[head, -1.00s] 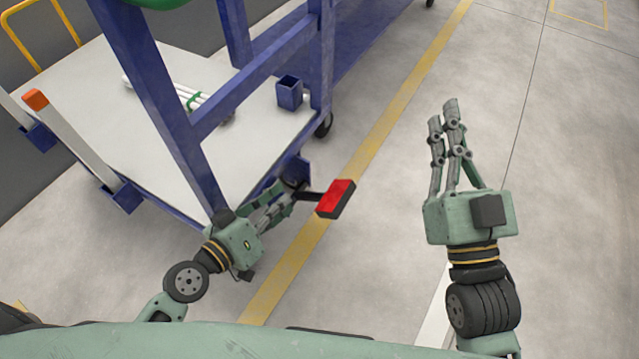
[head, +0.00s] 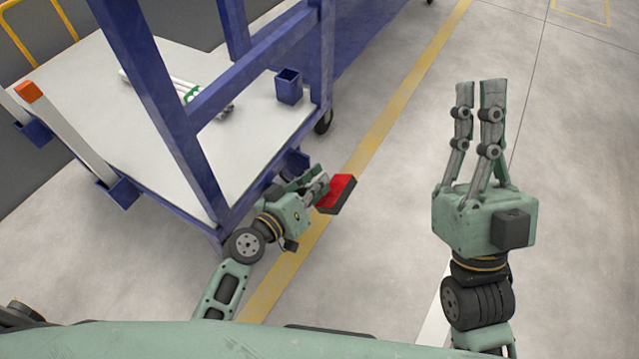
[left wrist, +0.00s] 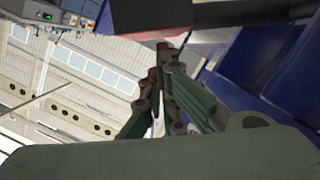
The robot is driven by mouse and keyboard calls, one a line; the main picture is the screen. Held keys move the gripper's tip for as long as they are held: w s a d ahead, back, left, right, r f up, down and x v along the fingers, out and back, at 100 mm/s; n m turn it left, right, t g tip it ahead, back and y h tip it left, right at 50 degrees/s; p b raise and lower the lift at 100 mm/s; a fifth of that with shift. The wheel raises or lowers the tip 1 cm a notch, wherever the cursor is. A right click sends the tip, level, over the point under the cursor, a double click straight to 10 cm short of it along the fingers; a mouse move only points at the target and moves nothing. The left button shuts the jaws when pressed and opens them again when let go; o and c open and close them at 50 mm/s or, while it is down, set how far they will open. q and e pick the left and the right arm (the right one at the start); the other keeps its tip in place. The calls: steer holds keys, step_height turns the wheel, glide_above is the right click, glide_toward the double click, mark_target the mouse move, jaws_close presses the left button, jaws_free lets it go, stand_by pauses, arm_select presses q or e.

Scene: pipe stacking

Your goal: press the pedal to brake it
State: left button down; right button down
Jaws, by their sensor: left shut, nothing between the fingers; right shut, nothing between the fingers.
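The pedal (head: 342,196) has a red top and dark sides and sits low beside the blue cart's near right corner, over the yellow floor line. My left gripper (head: 322,182) is shut and empty, its fingertips at the pedal's left edge. The arm bar of the pedal is mostly hidden behind my left gripper. My right gripper (head: 479,88) is shut and empty above the open floor on the right.
The blue-framed cart (head: 160,115) with a white deck (head: 90,90) fills the left, its posts close to my left arm. White pipes (head: 160,82) and a blue square holder (head: 289,86) are on the deck. A caster (head: 324,122) shows behind the pedal. Floor to the right is free.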

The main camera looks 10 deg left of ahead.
mark_target(340, 207)
arm_select(q)
steer(key=shift+f, duration=0.1)
arm_select(e)
steer(key=shift+s+r, duration=0.2)
steer(key=shift+s, duration=0.05)
arm_select(q)
steer(key=shift+s+d, duration=0.1)
steer(key=shift+d, duration=0.05)
